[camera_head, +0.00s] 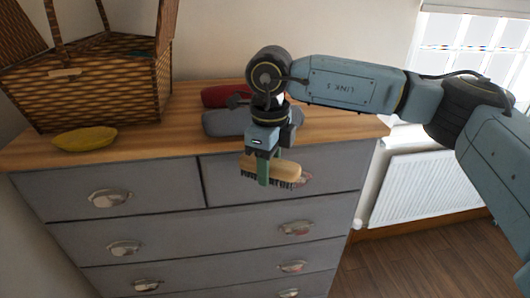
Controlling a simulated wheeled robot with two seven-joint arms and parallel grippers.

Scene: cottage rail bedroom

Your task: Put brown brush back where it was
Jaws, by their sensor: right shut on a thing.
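The brown brush (285,171) has a wooden back and dark bristles pointing down. My right gripper (264,171) is shut on it, with the fingers pointing down around its back. In the picture the brush overlaps the top right drawer front, near the dresser's front edge. The dresser (185,145) has a wooden top and grey drawers. My left gripper is not in view.
On the dresser top are a wicker basket (115,95), a yellow object (84,139), a grey case (222,123) and a red case (214,96) behind it. The wooden top between the yellow object and grey case is clear. A white radiator (430,185) stands right.

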